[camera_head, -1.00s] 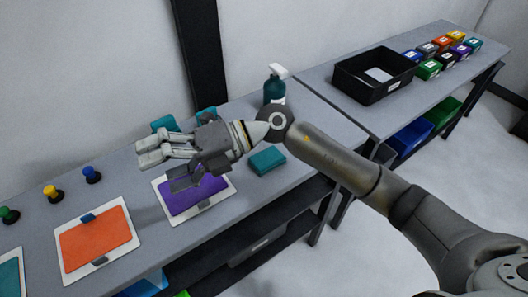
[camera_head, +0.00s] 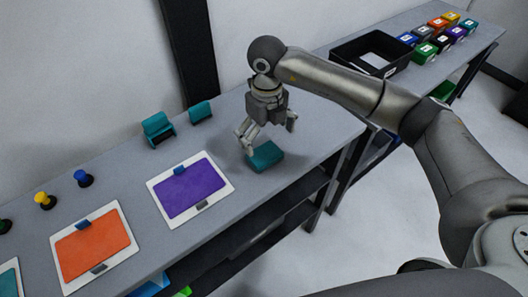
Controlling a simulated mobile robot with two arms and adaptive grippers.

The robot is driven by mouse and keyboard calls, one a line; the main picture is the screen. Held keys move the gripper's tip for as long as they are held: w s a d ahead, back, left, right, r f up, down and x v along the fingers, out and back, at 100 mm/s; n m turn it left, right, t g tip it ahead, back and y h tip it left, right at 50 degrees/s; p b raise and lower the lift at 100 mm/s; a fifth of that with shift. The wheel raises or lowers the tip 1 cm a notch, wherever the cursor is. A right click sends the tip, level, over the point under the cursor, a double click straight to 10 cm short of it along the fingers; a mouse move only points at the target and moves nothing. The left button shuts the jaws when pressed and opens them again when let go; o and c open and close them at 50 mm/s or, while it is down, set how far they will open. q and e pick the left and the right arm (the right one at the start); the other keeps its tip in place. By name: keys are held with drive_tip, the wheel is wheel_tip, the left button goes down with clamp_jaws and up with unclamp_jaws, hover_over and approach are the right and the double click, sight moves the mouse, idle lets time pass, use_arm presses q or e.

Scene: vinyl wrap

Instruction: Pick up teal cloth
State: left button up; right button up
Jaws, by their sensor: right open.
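The teal cloth (camera_head: 266,157) is a small folded block lying on the grey table near its front edge, right of the purple panel. My right gripper (camera_head: 262,138) points down just above it, fingers spread open. One finger is close to the cloth's left side and the other is up to its right; I cannot tell whether either touches it. The left gripper is not in view.
The purple panel (camera_head: 190,188) and orange panel (camera_head: 93,243) lie on white boards to the left. A teal holder (camera_head: 158,129) and a smaller teal item (camera_head: 200,111) stand behind. A black bin (camera_head: 346,52) and several coloured boxes sit on the far right table.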

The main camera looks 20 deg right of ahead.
sight(265, 153)
drive_tip(key=shift+f, duration=0.4)
drive_tip(key=f, duration=0.1)
drive_tip(key=f+p, duration=0.1)
drive_tip(key=f, duration=0.1)
drive_tip(key=f+p, duration=0.1)
drive_tip(key=shift+s+a+f, duration=0.15)
drive_tip(key=shift+a+f, duration=0.1)
drive_tip(key=shift+f, duration=0.45)
drive_tip(key=c, duration=0.9)
